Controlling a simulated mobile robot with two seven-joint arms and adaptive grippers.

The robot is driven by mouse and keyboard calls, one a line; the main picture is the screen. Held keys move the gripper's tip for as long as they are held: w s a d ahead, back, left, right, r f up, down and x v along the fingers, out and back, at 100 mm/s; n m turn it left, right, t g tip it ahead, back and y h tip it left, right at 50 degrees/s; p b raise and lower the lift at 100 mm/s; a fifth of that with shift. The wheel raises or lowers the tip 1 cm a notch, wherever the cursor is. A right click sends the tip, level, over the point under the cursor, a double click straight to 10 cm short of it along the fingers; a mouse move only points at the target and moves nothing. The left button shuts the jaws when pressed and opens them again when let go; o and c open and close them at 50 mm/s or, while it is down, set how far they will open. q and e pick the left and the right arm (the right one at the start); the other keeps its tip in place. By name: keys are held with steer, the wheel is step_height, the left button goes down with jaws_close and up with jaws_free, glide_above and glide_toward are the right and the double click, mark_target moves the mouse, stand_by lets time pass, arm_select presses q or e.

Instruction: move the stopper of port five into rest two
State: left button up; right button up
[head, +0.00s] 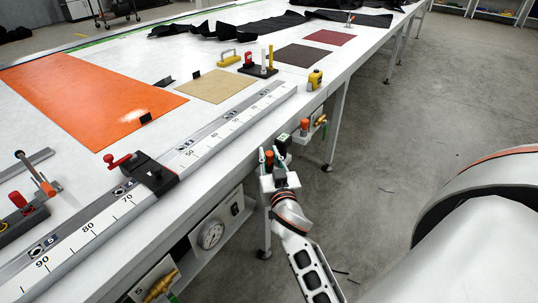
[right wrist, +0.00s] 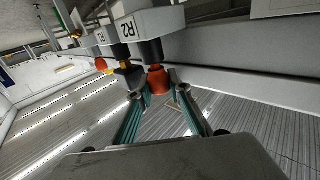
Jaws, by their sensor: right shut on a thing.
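My right gripper (head: 275,160) is at the table's front side, below the edge. In the right wrist view its two teal fingers (right wrist: 160,90) are shut on an orange-red stopper (right wrist: 158,80). The stopper also shows between the fingers in the head view (head: 269,157). In the right wrist view the stopper lines up with a dark round holder under a light block marked R2, rest two (right wrist: 130,28). It appears to meet the holder; how deep it sits is hidden. My left gripper is not in view.
Another rest block with an orange and yellow part (right wrist: 102,65) is beside R2. A fitting with an orange top (head: 304,124) is farther along the table side. A gauge (head: 211,235) and brass fitting (head: 160,286) are nearer. A long ruler rail (head: 190,150) runs along the tabletop.

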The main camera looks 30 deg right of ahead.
steer(key=shift+f, duration=0.2)
steer(key=o, duration=1)
steer(key=shift+r, duration=0.1)
step_height(320, 180, up, 10)
steer(key=shift+f, duration=0.1)
